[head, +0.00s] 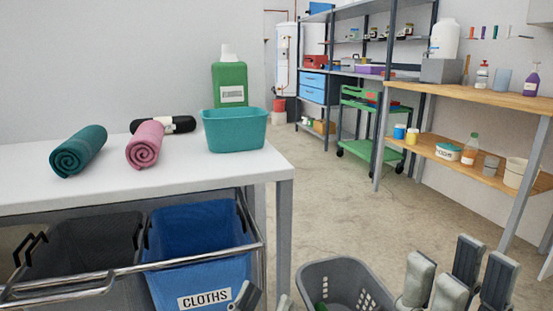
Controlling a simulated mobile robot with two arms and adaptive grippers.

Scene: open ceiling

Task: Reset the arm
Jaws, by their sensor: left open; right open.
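My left gripper (263,296) shows only as fingertips at the bottom edge of the head view, in front of the blue bin and left of the grey basket. The fingertips stand apart with nothing visible between them. My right gripper (457,268) is at the lower right, right of the grey basket (312,271). Its grey and dark fingers point up and are spread, with no object seen between them. The arms behind both grippers are out of view. The basket has a green item (321,307) inside, mostly cut off by the frame.
A white table (30,193) at left holds a teal rolled towel (82,150), pink roll (145,147), black roll (180,125), teal tub (236,132) and green bottle (230,84). Below is a blue bin (195,245). Wooden shelves (490,97) stand right. Floor between is clear.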

